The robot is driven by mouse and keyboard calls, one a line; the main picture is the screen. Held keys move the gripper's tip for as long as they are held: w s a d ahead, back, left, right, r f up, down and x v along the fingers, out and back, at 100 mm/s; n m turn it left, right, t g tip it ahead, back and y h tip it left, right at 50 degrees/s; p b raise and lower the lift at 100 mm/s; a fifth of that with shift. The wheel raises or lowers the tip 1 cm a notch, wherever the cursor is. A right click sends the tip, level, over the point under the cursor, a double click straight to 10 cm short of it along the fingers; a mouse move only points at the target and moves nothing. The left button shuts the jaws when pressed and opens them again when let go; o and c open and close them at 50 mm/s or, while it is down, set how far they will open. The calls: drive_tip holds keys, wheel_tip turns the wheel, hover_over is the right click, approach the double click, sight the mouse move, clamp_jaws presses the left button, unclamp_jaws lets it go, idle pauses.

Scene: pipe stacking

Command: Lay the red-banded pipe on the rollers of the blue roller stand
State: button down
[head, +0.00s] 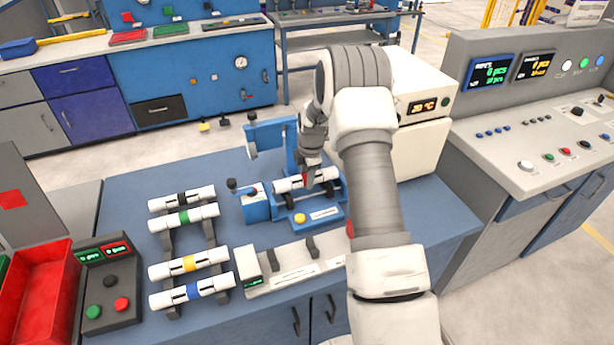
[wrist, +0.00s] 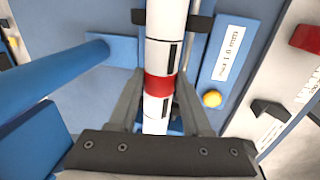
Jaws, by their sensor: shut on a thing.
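The red-banded pipe (head: 293,184) is white and lies level over the blue roller stand (head: 322,222) in the head view. In the wrist view, the pipe (wrist: 165,45) runs up the picture, its red band (wrist: 158,87) between my fingers. My gripper (head: 306,178) reaches down from above and is shut on the pipe around the band; its fingers also show in the wrist view (wrist: 158,85). Dark rollers (head: 289,201) show just below the pipe, and on both sides of it in the wrist view. I cannot tell whether the pipe touches them.
A rack at left holds pipes with black, green (head: 190,216), yellow (head: 188,264) and blue bands. A pale fixture with two dark supports (head: 290,270) stands in front of the stand. A blue upright (head: 266,138) rises behind it. A white oven-like box (head: 420,145) is behind my arm.

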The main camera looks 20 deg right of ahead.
drive_tip(key=shift+f+b, duration=0.45)
drive_tip(key=shift+f, duration=0.05)
drive_tip(key=shift+c, duration=1.3)
unclamp_jaws()
drive_tip(key=s+r, duration=0.3)
drive_tip(key=r, duration=1.4)
drive_tip(key=shift+s, duration=0.2)
drive_tip(key=shift+r, duration=0.1)
